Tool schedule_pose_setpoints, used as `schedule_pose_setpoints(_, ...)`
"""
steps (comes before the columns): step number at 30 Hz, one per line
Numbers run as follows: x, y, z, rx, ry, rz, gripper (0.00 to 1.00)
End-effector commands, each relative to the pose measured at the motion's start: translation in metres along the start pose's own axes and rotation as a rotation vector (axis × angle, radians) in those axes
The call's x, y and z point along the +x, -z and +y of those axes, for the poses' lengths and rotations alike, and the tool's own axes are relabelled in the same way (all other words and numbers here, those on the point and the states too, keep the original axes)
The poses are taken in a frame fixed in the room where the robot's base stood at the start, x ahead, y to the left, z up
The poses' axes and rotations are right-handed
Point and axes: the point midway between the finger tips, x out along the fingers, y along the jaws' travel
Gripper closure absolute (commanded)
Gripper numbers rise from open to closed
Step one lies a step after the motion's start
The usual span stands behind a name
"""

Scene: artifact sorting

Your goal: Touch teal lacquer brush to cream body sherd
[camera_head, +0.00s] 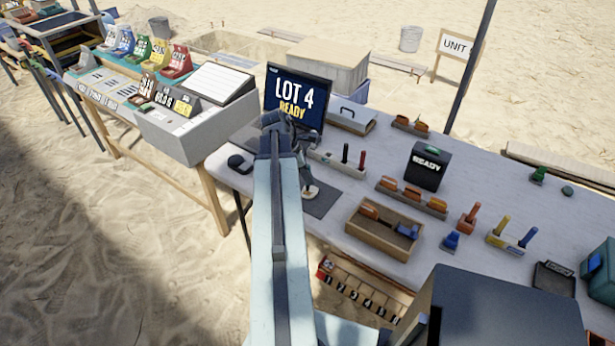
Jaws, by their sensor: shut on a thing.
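A cream body sherd (312,193) lies on the dark grey mat (323,205) near the table's front left edge, partly covered by my gripper. My gripper (307,183) is low over the mat, right above the sherd. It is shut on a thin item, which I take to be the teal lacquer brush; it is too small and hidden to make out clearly. I cannot tell whether its tip touches the sherd. A pale holder (325,157) behind the mat has a dark upright handle (345,153) and a red one (362,159) in it.
A monitor (296,95) reading "LOT 4 READY" stands behind my gripper. A black "READY" box (428,166), a wooden tray (383,240) and a rack of orange-topped items (411,196) stand to the right. A dark mouse-like item (240,163) lies left of the mat.

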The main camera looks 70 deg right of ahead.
Motion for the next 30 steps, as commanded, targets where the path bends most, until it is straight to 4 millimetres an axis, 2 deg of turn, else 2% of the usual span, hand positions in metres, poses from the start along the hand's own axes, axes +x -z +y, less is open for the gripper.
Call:
schedule_pose_setpoints(1,-0.007,-0.003,0.000,0.000,0.000,0.000,1.00)
schedule_pose_setpoints(24,-0.057,-0.023,0.000,-0.001,-0.001,0.000,1.00)
schedule_pose_setpoints(30,-0.059,-0.024,0.000,-0.001,-0.001,0.000,1.00)
